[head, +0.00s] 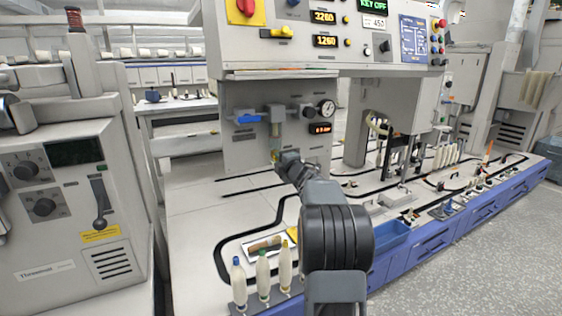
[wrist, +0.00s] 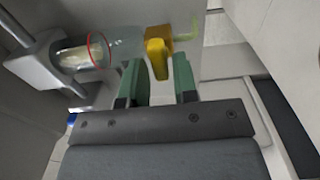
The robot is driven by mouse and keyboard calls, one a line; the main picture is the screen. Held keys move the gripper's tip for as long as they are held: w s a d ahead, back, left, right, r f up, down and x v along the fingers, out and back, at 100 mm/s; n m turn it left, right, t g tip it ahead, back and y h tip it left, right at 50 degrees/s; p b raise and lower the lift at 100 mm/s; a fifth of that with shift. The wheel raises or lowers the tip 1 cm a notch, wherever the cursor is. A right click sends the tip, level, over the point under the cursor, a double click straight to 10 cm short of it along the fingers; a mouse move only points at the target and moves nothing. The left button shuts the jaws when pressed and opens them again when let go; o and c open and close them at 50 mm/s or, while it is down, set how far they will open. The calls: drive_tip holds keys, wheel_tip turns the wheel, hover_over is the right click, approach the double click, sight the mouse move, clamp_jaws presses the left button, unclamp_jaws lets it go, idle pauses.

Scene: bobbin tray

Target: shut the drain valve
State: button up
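The drain valve is a small yellow valve (wrist: 157,47) in the wrist view, on the end of a clear bowl (wrist: 118,46) with a red ring. Its yellow lever points down the picture, with the tip between my green fingertips. A pale yellow-green tube leads off its far side. My gripper (wrist: 159,76) is open, with a visible gap on each side of the lever. In the head view, my gripper (head: 283,160) is at the lower part of the grey panel (head: 240,155), below the bowl. It hides most of the valve there; only a bit of yellow shows.
Above on the panel are a blue-handled valve (head: 247,119), a pressure gauge (head: 327,109) and a small display (head: 320,128). In the wrist view, a metal bracket (wrist: 45,62) is left of the bowl.

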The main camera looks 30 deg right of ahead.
drive_tip(key=shift+o, duration=1.2)
drive_tip(key=shift+s, duration=0.1)
drive_tip(key=s+a+p, duration=0.2)
drive_tip(key=s, duration=1.1)
drive_tip(key=shift+s+p, duration=0.3)
